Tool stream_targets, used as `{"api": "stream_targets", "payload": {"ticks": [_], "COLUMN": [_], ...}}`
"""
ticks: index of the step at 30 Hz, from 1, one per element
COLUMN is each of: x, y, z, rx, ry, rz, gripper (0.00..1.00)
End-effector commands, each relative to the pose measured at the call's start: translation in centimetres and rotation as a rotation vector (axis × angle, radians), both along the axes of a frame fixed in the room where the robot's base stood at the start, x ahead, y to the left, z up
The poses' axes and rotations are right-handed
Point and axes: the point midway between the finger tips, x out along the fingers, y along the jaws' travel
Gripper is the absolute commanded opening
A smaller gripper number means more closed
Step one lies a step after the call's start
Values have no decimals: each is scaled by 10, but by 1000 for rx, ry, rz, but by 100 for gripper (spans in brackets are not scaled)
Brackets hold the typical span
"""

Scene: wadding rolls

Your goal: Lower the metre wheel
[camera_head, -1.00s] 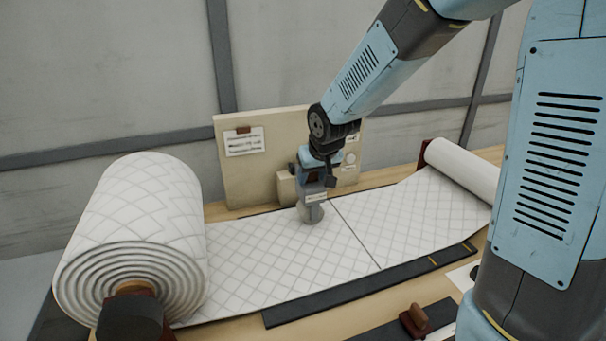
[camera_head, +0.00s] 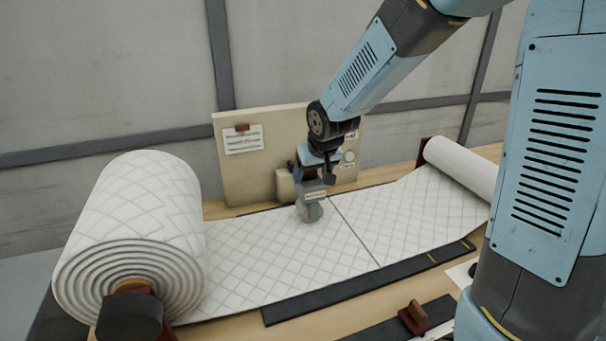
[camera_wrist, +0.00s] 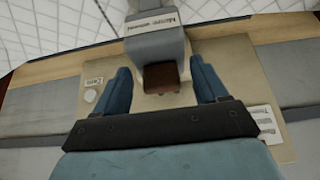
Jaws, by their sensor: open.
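The metre wheel is a grey unit with a pale round wheel (camera_head: 306,212) at its foot, low over the white quilted wadding (camera_head: 262,262). I cannot tell whether the wheel touches the wadding. In the wrist view its grey labelled arm (camera_wrist: 157,40) ends in a brown grip (camera_wrist: 161,78). My gripper (camera_head: 314,178) is just above the wheel. In the wrist view my gripper (camera_wrist: 161,72) is open, with one blue finger on each side of the brown grip. Small gaps show between the fingers and the grip.
A cream panel (camera_head: 240,175) with paper labels stands behind the wheel. A big wadding roll (camera_head: 135,205) is at the left and a smaller roll (camera_head: 465,168) at the right. A dark strip (camera_head: 350,292) and a brown-handled tool (camera_head: 413,318) lie in front.

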Motion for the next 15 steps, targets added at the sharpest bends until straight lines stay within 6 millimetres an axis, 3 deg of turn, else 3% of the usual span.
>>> {"api": "stream_targets", "payload": {"ticks": [5, 15], "x": [-5, -29], "y": [-2, -9], "z": [11, 54], "rx": [1, 2], "ry": [-4, -5], "rz": [1, -1], "gripper": [72, 72]}}
